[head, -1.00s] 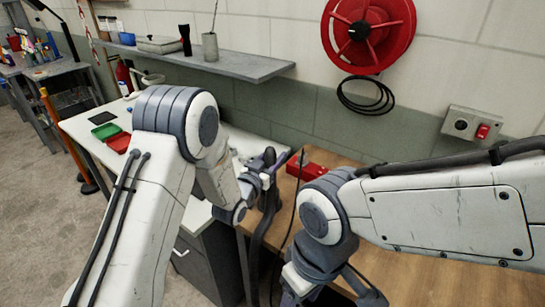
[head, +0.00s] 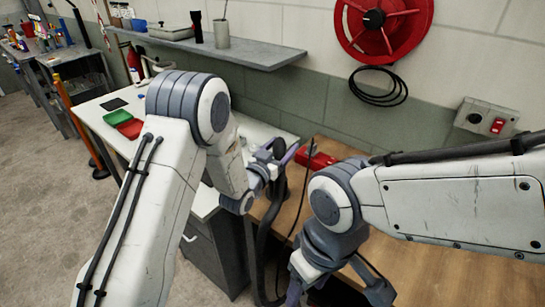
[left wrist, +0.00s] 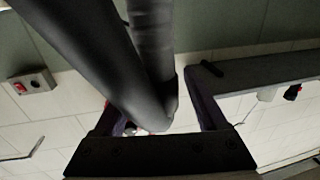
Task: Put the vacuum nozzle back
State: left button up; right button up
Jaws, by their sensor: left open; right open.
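A thick black hose (head: 265,225), which seems to belong to the vacuum nozzle, hangs from beside my left gripper (head: 277,160) past the bench edge. In the left wrist view, dark tubes (left wrist: 150,60) meet in a bend close to the space between the open fingers of my left gripper (left wrist: 163,115). I cannot tell whether they touch the fingers. The nozzle's tip is not clearly visible. My right gripper (head: 335,290) is open low at the bottom edge, partly cut off, with a dark patch behind it that I cannot make out.
A wooden bench (head: 440,270) fills the right, with a red object (head: 316,157) at its back. A white worktop (head: 95,115) with green and red trays stands left. A grey shelf (head: 215,45) and a red hose reel (head: 385,22) are on the wall. Open floor lies left.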

pick_arm(q)
jog(key=s+a+m+g+y+b, duration=0.1)
jog(key=s+g, duration=0.7)
jog(key=s, duration=1.2)
jog(key=s+a+f+m+g+y+b, duration=0.1)
jog(key=s+a+g+y, duration=0.3)
jog(key=s, duration=1.7)
jog(key=g+y, duration=0.2)
jog(key=g, duration=0.2)
jog(key=shift+b, duration=0.4)
jog(key=shift+w+a, duration=0.1)
